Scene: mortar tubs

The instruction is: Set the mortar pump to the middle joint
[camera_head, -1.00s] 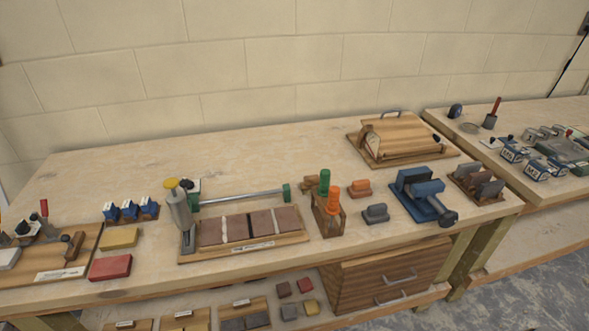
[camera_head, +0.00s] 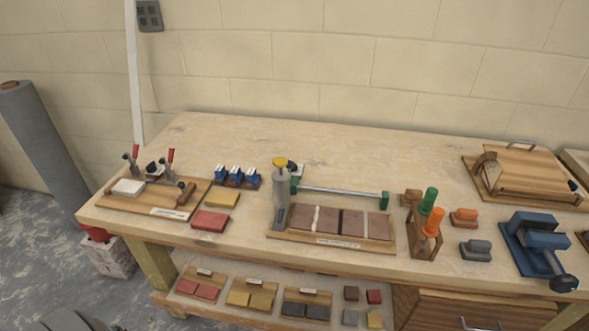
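The mortar pump (camera_head: 281,187), a grey cylinder with a yellow cap, stands upright at the left end of a wooden board (camera_head: 330,240). A row of brown tiles (camera_head: 328,219) lies on that board, with joints between them. The left joint (camera_head: 315,218) looks white, the middle joint (camera_head: 340,222) looks dark, and the right joint is a thin line. The pump is left of all the joints. A metal rail (camera_head: 340,191) with green end blocks runs behind the tiles. Neither of my grippers is in view.
A clamp board (camera_head: 150,197), blue boxes (camera_head: 236,175), and yellow (camera_head: 222,199) and red (camera_head: 210,220) blocks lie left. A stand with green and orange handles (camera_head: 425,235), a blue tool (camera_head: 540,243) and a wooden case (camera_head: 520,172) are right. The bench's back middle is clear.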

